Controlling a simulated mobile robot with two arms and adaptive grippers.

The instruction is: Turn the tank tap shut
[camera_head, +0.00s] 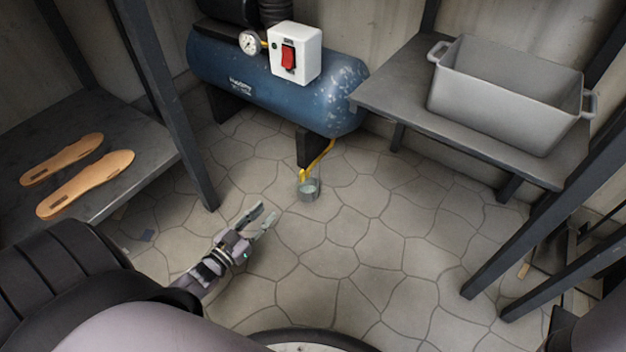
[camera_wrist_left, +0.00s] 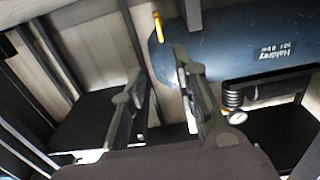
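The blue tank (camera_head: 265,88) lies on its side at the back, on dark feet. A yellow tap on a thin pipe (camera_head: 318,158) hangs from its underside at the right end. A small grey cup (camera_head: 309,191) is on the floor below the tap. In the left wrist view the tank (camera_wrist_left: 240,45) is tilted, with a yellow part (camera_wrist_left: 157,27) at its end. My left gripper (camera_head: 266,213) is open and empty, low over the floor, left of and nearer than the cup, apart from the tap. Its spread fingers (camera_wrist_left: 160,68) show in the wrist view. My right gripper is out of view.
A white box with a red switch (camera_head: 295,54) and a gauge (camera_head: 250,43) sit on the tank. A grey bin (camera_head: 490,105) stands on the right bench. Two tan soles (camera_head: 85,184) lie on the left shelf, with a dark post (camera_head: 180,120) beside it. The central floor is clear.

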